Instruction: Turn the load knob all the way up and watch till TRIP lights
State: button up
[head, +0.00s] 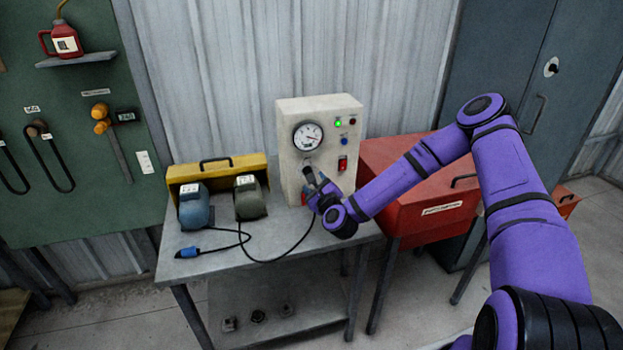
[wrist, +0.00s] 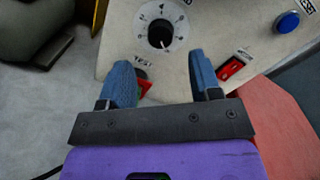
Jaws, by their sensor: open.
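The load knob (wrist: 160,35) is black with a pale pointer line, on a numbered white dial of the cream test box (head: 290,108). In the wrist view the pointer slants to the lower right. My gripper (wrist: 163,66) is open, its blue fingers just short of the knob and apart from it. In the head view my gripper (head: 314,186) is close to the box front and partly hides it. The round gauge (head: 307,136) has its needle toward the right. A green lamp (head: 338,124) is lit; the red lamp (head: 352,121) beside it looks dark. Their labels are unreadable.
A blue button (wrist: 287,22) and a red rocker switch (wrist: 232,67) lie right of the knob. Two motors, blue (head: 195,207) and dark green (head: 249,197), stand left on the bench (head: 190,268) with a loose cable. A red toolbox (head: 400,210) is at right.

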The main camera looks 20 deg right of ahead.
jog(key=s, duration=0.5)
jog(key=shift+s+d, duration=0.2)
jog(key=shift+s, duration=0.1)
jog(key=s+d+r+n+g, duration=0.2)
jog(key=s+r+n+g, duration=0.35)
jog(key=r+n, duration=0.65)
jog(key=s+d+r+n+g, duration=0.1)
jog(key=s+r+n+g, duration=0.5)
jog(key=r+n, duration=0.55)
jog(key=s+d+r+n, duration=0.1)
jog(key=s+r, duration=0.3)
jog(key=s, duration=0.4)
jog(key=s+d+r+n+g, duration=0.1)
jog(key=s+r, duration=0.3)
jog(key=s, duration=0.5)
jog(key=s+d+r+n+h, duration=0.1)
jog(key=s+r, duration=0.3)
jog(key=s, duration=0.5)
jog(key=shift+r+n, duration=0.35)
jog(key=shift+n, duration=0.2)
